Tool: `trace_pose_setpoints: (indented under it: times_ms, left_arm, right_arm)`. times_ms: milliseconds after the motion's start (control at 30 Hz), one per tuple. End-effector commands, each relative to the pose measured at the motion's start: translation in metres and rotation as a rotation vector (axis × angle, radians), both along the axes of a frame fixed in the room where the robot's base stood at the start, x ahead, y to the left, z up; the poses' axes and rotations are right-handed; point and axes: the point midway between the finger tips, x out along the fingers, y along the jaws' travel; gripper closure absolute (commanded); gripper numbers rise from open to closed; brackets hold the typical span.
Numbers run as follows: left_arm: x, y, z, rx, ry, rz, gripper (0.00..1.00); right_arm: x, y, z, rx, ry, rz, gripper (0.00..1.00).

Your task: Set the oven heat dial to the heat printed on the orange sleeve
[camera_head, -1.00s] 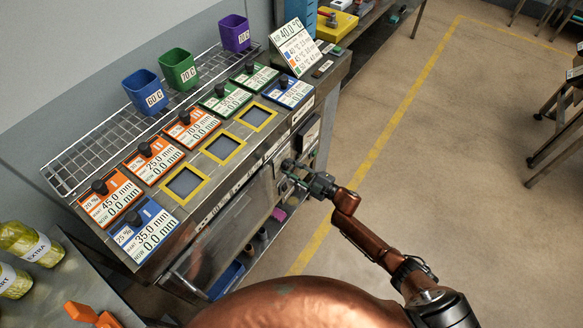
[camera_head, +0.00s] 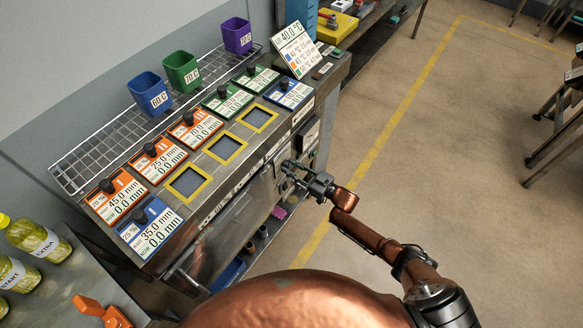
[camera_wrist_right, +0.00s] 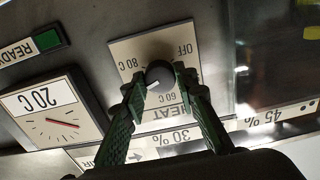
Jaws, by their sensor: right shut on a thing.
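The oven heat dial (camera_wrist_right: 160,75) is a dark round knob on a light plate, seen upside down in the right wrist view. The plate reads OFF, 60 C and 80 C, with HEAT below. My right gripper (camera_wrist_right: 163,82) is shut on the knob, one green finger on each side. A pale mark shows on the knob's lower left; the setting is hard to read. In the head view my right gripper (camera_head: 290,174) is at the bench front. I cannot make out an orange sleeve with a printed heat. My left gripper is not in view.
A gauge (camera_wrist_right: 51,112) reads 20 C beside a READY light (camera_wrist_right: 47,40). Blue (camera_head: 150,95), green (camera_head: 182,72) and purple (camera_head: 237,36) labelled cups stand on a wire rack.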

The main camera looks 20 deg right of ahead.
Motion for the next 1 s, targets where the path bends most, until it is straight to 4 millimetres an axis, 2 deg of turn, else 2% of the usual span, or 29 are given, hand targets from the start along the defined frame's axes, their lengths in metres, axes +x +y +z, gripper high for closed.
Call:
trace_pose_setpoints:
  times_ms: [600,1000]
  left_arm:
    - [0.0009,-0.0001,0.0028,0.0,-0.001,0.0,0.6]
    - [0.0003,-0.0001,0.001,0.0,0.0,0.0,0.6]
  right_arm:
    - [0.0,-0.0011,-0.0015,0.448,0.354,-0.002,0.97]
    - [-0.0005,-0.0009,-0.0022,0.638,0.501,-0.002,0.97]
